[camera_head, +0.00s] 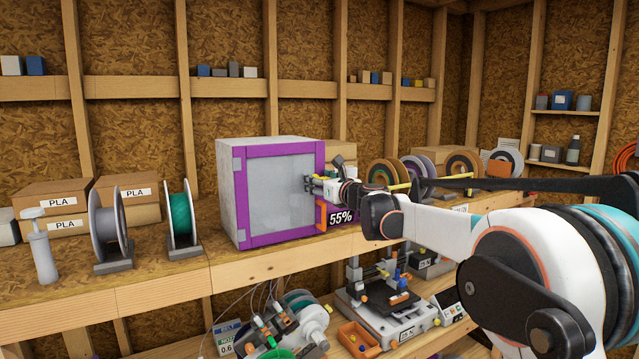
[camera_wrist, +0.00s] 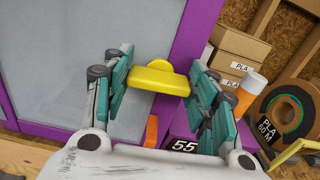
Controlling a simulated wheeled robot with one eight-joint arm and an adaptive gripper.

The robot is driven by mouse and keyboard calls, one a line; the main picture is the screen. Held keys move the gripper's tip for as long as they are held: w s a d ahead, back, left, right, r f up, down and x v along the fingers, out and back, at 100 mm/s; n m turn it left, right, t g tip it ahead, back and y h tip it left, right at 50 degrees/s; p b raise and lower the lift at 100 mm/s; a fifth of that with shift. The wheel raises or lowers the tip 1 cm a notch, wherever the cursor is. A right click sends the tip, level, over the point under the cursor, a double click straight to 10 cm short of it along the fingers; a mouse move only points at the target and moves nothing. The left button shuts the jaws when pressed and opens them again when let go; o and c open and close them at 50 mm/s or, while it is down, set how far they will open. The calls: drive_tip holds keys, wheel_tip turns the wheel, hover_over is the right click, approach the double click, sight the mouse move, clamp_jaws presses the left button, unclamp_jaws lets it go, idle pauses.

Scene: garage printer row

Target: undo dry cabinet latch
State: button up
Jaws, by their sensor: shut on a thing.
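The dry cabinet (camera_head: 282,240) is a pale box with a purple-framed, cloudy door (camera_head: 275,195), standing on the upper shelf. Its door looks closed. The yellow latch (camera_wrist: 160,80) sits at the door's right frame in the wrist view, with a wide bar and a rounded knob. My gripper (camera_head: 308,184) reaches in from the right to the door's right edge. In the wrist view its teal-padded fingers lie on either side of the latch, and it is shut on the latch.
A purple 55% display (camera_head: 341,217) stands right of the cabinet, with an orange piece (camera_wrist: 151,130) beside it. Filament spools (camera_head: 460,165) and a white bottle with an orange body (camera_wrist: 249,92) are farther right. A green spool (camera_head: 180,215) stands left. Printers (camera_head: 390,310) sit below.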

drive_tip(key=n+b, duration=0.2)
drive_tip(key=n, duration=0.2)
drive_tip(key=shift+f, duration=0.1)
drive_tip(key=n+b, duration=0.2)
drive_tip(key=n, duration=0.3)
drive_tip(key=shift+s+a, duration=0.1)
drive_tip(key=n+b, duration=0.1)
drive_tip(key=n, duration=0.3)
drive_tip(key=shift+f+n+b, duration=0.1)
drive_tip(key=shift+n+b, duration=0.4)
drive_tip(key=shift+n, duration=1.6)
drive_tip(key=o, duration=1.1)
drive_tip(key=shift+c, duration=0.2)
